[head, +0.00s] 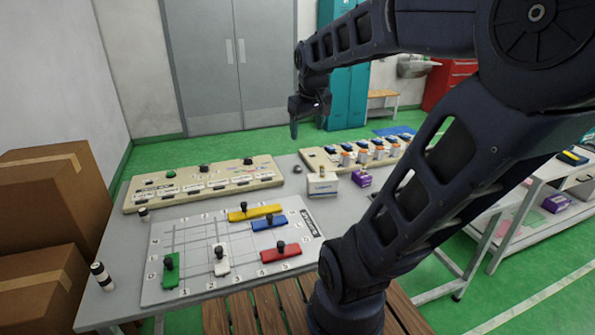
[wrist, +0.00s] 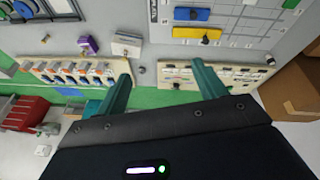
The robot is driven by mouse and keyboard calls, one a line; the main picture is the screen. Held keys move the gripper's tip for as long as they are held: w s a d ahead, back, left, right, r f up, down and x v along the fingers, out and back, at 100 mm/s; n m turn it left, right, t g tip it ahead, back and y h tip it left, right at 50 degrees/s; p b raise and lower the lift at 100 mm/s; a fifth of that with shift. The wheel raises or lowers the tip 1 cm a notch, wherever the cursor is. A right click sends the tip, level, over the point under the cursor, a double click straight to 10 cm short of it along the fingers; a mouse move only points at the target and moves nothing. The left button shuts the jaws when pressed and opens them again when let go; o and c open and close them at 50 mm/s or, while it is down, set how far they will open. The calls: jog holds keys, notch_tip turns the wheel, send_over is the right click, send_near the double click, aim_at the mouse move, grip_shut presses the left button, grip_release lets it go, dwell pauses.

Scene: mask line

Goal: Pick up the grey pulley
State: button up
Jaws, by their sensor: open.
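A small grey round piece (head: 297,168), which looks like the grey pulley, lies on the grey table between the two long beige boards. It also shows as a small dark grey spot in the wrist view (wrist: 141,70), between my fingertips in the picture but well beyond them. My gripper (head: 295,124) hangs high above the far side of the table, fingers down and clear of everything. In the wrist view its two teal fingers (wrist: 162,70) are spread apart with nothing between them.
A beige button board (head: 205,182) lies left of the piece and a board with orange-white parts (head: 365,152) right. A white box (head: 322,186) and purple block (head: 363,179) stand nearby. A grid board (head: 190,235) with coloured knobbed pieces lies in front. Cardboard boxes (head: 40,220) stand left.

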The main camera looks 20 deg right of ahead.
jog(key=w+d+n+g, duration=0.15)
jog(key=w+n, duration=0.25)
jog(key=w, duration=1)
jog(key=n+g+h, duration=0.2)
jog(key=n+h, duration=0.1)
jog(key=n, duration=0.8)
send_over(297, 166)
jog(key=a, duration=0.3)
notch_tip(297, 166, down, 32)
jog(key=r, duration=0.1)
jog(key=shift+s+a+x, duration=0.15)
jog(key=shift+s+x, duration=0.05)
jog(key=shift+x, duration=1.6)
jog(key=shift+s+a+x, duration=0.1)
jog(key=shift+s+x, duration=0.05)
jog(key=shift+x, duration=1.65)
jog(key=shift+s+a+x, duration=0.15)
jog(key=shift+s+x, duration=0.05)
jog(key=shift+x, duration=1.55)
jog(key=shift+f, duration=0.1)
jog(key=c, duration=1.1)
